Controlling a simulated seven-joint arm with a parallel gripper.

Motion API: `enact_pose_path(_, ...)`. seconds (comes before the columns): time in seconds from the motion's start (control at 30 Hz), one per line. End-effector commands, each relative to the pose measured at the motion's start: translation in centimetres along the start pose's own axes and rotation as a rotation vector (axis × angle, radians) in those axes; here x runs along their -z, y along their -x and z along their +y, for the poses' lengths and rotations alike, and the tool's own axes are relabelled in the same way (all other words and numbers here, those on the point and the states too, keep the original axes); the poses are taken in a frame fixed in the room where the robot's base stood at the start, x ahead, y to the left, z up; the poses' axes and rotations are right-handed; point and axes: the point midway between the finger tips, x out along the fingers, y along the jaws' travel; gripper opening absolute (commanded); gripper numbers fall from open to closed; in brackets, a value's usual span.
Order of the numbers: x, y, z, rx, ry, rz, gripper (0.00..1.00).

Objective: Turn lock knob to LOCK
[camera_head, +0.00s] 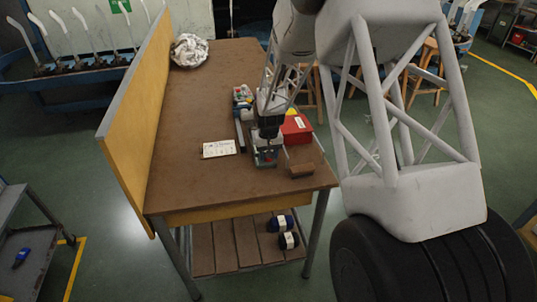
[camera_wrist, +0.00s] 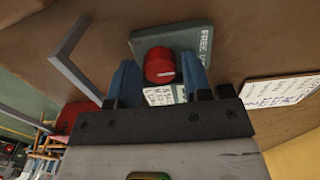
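The red lock knob (camera_wrist: 160,66) sits on a grey-green plate (camera_wrist: 199,38) in the wrist view. Lettering on the plate reads "FREE" and a cut-off word; I cannot make out LOCK. My gripper (camera_wrist: 161,68) has its two blue fingers apart, one on each side of the knob. A narrow gap shows between the knob and each finger. In the head view my gripper (camera_head: 268,134) points down over the small grey-green device (camera_head: 267,158) near the table's front. The knob's pointing direction is unclear.
The brown table (camera_head: 200,110) is clear at its left middle. A white card (camera_head: 219,149) lies left of the device. A red box (camera_head: 297,129) and a brown block (camera_head: 302,170) are at its right. A yellow panel (camera_head: 140,120) walls the left edge.

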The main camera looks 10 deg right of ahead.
Motion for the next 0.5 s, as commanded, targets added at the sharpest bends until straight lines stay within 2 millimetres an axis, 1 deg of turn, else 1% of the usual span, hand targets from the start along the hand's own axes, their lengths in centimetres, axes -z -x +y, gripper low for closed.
enact_pose_path(0.03, 0.0, 0.01, 0.0, 0.0, 0.0, 0.0, 0.37)
enact_pose_path(0.2, 0.01, 0.02, 0.0, 0.0, 0.0, 0.0, 0.11)
enact_pose_path(0.23, 0.01, 0.02, 0.0, 0.0, 0.0, 0.0, 0.09)
enact_pose_path(0.37, 0.01, 0.03, 0.0, 0.0, -0.009, 0.0, 0.09)
enact_pose_path(0.5, 0.03, 0.05, 0.0, 0.0, -0.057, 0.001, 0.09)
